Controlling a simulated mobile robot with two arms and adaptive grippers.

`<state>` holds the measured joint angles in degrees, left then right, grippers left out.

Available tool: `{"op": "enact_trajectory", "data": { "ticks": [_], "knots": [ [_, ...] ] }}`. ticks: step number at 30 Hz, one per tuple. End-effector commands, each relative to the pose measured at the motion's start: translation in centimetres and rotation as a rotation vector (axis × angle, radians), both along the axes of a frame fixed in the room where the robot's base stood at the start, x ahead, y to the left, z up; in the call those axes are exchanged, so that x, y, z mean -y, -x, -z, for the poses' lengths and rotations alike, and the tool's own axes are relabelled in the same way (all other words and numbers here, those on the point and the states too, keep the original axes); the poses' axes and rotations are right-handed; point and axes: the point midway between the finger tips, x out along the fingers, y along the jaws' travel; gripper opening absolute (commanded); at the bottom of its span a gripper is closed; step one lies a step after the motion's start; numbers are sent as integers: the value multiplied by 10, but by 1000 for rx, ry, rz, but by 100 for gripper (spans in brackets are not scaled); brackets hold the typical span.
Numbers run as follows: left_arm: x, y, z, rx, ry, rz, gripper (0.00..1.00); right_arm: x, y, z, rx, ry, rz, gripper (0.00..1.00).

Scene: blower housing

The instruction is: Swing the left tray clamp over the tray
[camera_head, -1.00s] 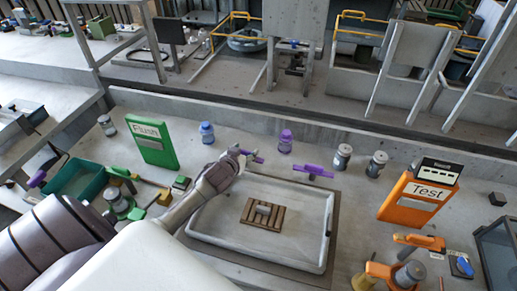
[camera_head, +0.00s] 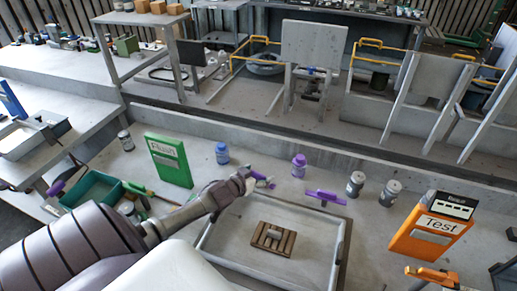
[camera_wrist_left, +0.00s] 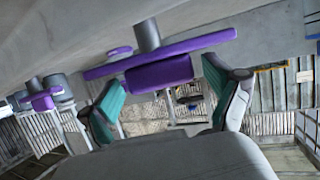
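The left tray clamp (camera_head: 264,183) is purple and sits at the far left edge of the white tray (camera_head: 310,260); my gripper hides part of it. In the left wrist view, a purple bar with a thick purple block (camera_wrist_left: 160,72) hangs on a grey post. My left gripper (camera_head: 252,178) is at this clamp. Its two teal-padded fingers stand wide apart in the left wrist view (camera_wrist_left: 168,98), one on each side of the purple block; I cannot tell whether they touch it. A second purple clamp (camera_head: 326,196) stands at the tray's far right. My right gripper is not in view.
A slatted brown block (camera_head: 273,239) lies in the tray. A blue bottle (camera_head: 222,154), a purple bottle (camera_head: 299,166) and grey cylinders (camera_head: 355,184) stand behind. A green Flush panel (camera_head: 169,160) is left, an orange Test panel (camera_head: 433,228) right.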

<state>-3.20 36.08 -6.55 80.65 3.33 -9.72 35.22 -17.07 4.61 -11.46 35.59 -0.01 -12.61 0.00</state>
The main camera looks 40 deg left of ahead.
Motion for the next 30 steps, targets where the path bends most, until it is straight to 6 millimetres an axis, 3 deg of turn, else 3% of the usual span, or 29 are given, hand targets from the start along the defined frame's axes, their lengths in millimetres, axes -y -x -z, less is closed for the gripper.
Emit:
{"op": "enact_trajectory", "data": {
  "ticks": [11,24,30],
  "knots": [
    [-1,-1,-8,4,-3,0,92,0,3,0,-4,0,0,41],
    [-1,-1,-85,3,-2,1,92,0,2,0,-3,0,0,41],
    [0,0,-100,1,0,0,92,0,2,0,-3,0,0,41]
  ]
}}
